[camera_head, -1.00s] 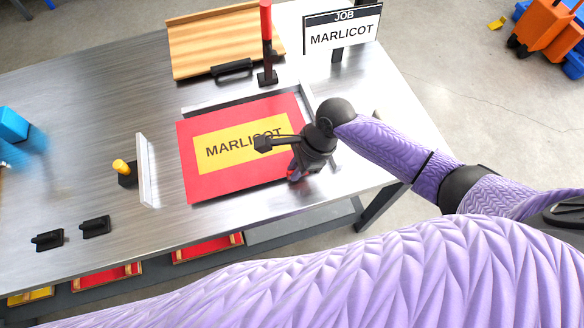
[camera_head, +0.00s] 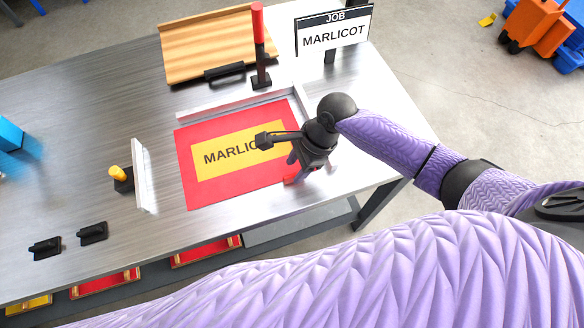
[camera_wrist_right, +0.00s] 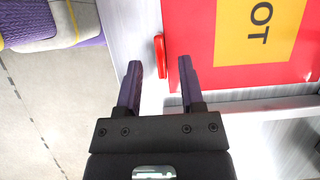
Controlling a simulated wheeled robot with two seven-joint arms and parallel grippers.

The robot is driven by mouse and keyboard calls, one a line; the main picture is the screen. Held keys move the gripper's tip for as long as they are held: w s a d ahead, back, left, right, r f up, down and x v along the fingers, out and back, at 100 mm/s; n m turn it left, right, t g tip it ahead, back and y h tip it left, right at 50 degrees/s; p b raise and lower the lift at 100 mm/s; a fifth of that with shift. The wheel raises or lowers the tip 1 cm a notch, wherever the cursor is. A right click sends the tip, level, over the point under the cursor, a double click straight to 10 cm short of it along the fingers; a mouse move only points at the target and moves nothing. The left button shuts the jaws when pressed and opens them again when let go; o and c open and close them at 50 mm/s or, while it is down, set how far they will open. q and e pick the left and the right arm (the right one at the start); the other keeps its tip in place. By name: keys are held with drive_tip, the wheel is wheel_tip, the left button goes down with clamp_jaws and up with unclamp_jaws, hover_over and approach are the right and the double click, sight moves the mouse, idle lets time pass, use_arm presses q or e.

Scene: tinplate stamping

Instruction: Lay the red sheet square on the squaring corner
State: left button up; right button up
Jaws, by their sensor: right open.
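The red sheet (camera_head: 186,165) with a yellow MARLICOT label lies flat on the bench against or close to the squaring corner's back rail (camera_head: 215,104); I cannot tell if they touch. In the right wrist view the sheet (camera_wrist_right: 195,40) lies to the right, with the rail (camera_wrist_right: 262,105) along its lower edge and a narrow pale strip between. My right gripper (camera_head: 297,168) is over the sheet's right edge, its fingers open. My left gripper is out of view.
A wooden board (camera_head: 205,45), a red-handled post (camera_head: 259,40) and a JOB MARLICOT sign (camera_head: 333,36) stand behind the corner. A white upright plate with a yellow knob (camera_head: 117,173) and two black blocks (camera_head: 93,232) are to the left. The bench's right edge is near my gripper.

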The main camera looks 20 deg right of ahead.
drive_tip(key=p+v, duration=0.2)
drive_tip(key=v, duration=0.7)
drive_tip(key=shift+p, duration=0.35)
